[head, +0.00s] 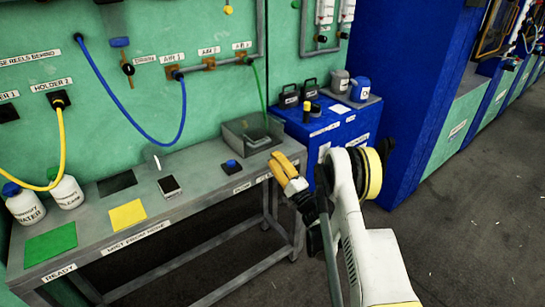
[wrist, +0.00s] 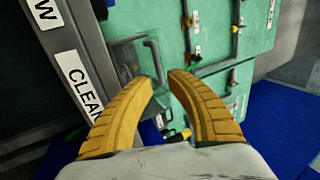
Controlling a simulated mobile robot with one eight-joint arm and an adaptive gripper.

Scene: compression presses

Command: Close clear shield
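A grey box (head: 240,138) with a see-through upper part, which looks like the clear shield (head: 250,126), stands at the right end of the grey bench. Whether the shield is raised or lowered is hard to tell. In the wrist view a clear, grey-framed panel (wrist: 128,58) lies beyond the left finger, partly hidden by it. My gripper (head: 281,164), with yellow fingers, is just right of the bench end, in front of the box and apart from it. In the wrist view its fingertips (wrist: 161,82) are apart with a narrow gap and nothing between them.
The bench (head: 205,178) carries a blue-topped button (head: 232,166), a small dark device (head: 169,186), a yellow mat (head: 127,215) and white bottles (head: 66,192). A blue cabinet (head: 330,135) with containers stands right of it. Open floor (head: 470,230) lies further right.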

